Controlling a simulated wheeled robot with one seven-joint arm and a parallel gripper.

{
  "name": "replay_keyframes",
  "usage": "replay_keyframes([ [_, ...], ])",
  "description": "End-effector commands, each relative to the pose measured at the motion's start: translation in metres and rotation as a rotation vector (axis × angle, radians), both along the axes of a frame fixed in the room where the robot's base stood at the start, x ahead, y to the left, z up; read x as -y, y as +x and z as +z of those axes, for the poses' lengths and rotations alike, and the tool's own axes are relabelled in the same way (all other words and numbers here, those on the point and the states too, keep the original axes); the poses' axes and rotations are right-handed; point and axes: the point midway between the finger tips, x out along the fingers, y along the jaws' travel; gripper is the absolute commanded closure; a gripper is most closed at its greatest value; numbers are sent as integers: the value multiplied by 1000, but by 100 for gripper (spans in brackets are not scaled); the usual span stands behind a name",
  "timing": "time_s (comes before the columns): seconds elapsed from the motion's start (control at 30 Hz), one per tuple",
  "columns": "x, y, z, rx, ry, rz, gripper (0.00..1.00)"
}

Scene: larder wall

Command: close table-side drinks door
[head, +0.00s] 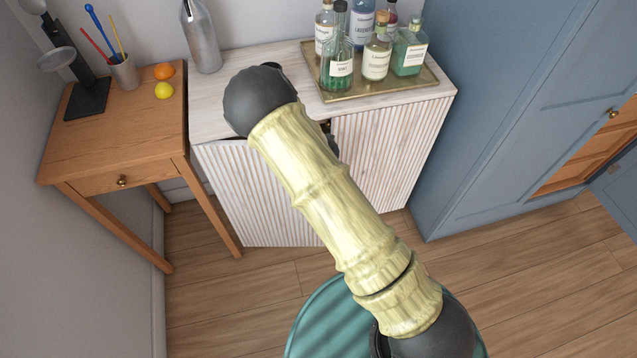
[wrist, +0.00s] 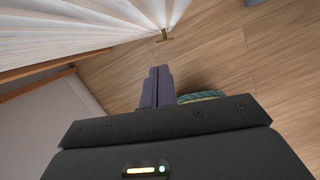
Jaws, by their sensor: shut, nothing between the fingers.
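The drinks cabinet (head: 222,122) is pale wood with fluted doors. Its table-side door (head: 240,190) is the left one in the head view. It appears to stand partly open, its lower edge out in front of the right door (head: 385,150). My arm hides much of its free edge. In the wrist view a white fluted panel (wrist: 60,30) fills the top left, with a small brass handle (wrist: 163,36) at its lower tip. My gripper (wrist: 155,75) is shut and empty, below the handle in that picture; I cannot tell whether it touches the door. In the head view my arm hides the fingers.
Bottles stand on a brass tray (head: 340,92) on the cabinet top, beside a grey metal bottle (head: 201,38). A blue cupboard (head: 490,110) stands right.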

Motion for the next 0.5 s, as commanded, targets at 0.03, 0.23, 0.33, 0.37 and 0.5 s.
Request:
replay_keyframes([
  [0.03, -1, -2, 11, 1, 4, 2, 100],
  [0.23, -6, -12, 46, 0, 4, 10, 100],
  [0.33, -9, -17, 62, 0, 4, 17, 100],
  [0.37, -9, -18, 67, 0, 3, 17, 100],
  [0.5, -10, -22, 78, -1, 2, 20, 100],
])
